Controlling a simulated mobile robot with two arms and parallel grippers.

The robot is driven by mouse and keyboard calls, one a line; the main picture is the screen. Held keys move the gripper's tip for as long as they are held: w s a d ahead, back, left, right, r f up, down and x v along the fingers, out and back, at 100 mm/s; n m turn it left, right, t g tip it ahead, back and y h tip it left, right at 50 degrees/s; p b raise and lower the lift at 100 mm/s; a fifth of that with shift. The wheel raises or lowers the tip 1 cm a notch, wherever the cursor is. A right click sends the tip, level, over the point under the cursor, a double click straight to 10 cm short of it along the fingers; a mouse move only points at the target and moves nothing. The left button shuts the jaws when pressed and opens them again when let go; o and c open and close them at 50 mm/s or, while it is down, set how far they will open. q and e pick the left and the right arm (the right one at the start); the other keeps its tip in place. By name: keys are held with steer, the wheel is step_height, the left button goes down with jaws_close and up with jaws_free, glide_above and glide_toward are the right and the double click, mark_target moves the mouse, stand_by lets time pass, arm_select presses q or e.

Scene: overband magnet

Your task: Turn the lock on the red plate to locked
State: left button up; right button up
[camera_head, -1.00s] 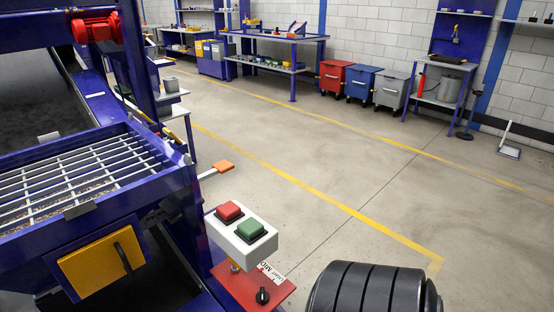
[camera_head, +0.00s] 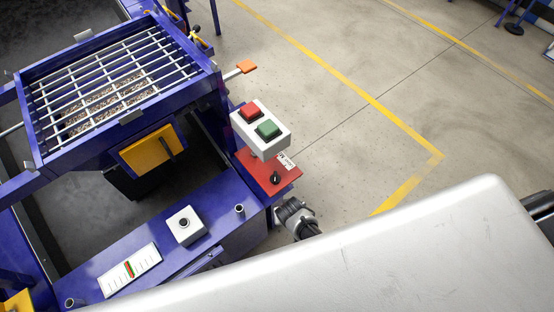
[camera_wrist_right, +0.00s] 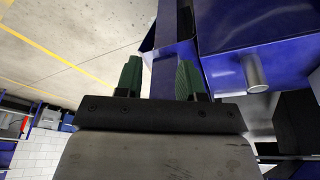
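The red plate (camera_head: 254,169) juts from the blue machine frame, under a white box with red and green buttons. The lock, a small black knob (camera_head: 276,178), sits near the plate's front corner; its setting is too small to read. A white label (camera_head: 287,160) lies beside it, partly hidden by the box. My right gripper (camera_wrist_right: 158,75) shows in the right wrist view with its two green fingers apart and nothing between them, close to blue metalwork. In the head view a grey and black part, seemingly of my right arm, shows just below the plate. My left gripper is not in view.
The button box (camera_head: 262,130) stands above the plate. An orange paddle (camera_head: 246,66) sticks out behind it. A short metal tube (camera_head: 239,209) and a small white button box (camera_head: 186,225) are on the blue frame. Open floor lies to the right. My pale arm link covers the lower right.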

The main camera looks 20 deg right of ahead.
arm_select(q)
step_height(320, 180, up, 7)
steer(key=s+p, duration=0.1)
steer(key=p, duration=0.4)
arm_select(e)
steer(key=m, duration=0.2)
glide_toward(275, 179)
steer(key=s, duration=0.2)
steer(key=r, duration=0.1)
arm_select(q)
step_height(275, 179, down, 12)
steer(key=b, duration=1.2)
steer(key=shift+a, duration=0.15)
arm_select(e)
steer(key=shift+t+h, duration=0.3)
steer(key=shift+t, duration=0.1)
steer(key=x, duration=0.7)
steer(key=w+x, duration=0.1)
steer(key=x, duration=0.3)
steer(key=shift+a+r, duration=0.2)
steer(key=shift+a, duration=0.1)
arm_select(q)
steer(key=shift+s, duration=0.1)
arm_select(e)
steer(key=shift+c, duration=0.4)
jaws_close()
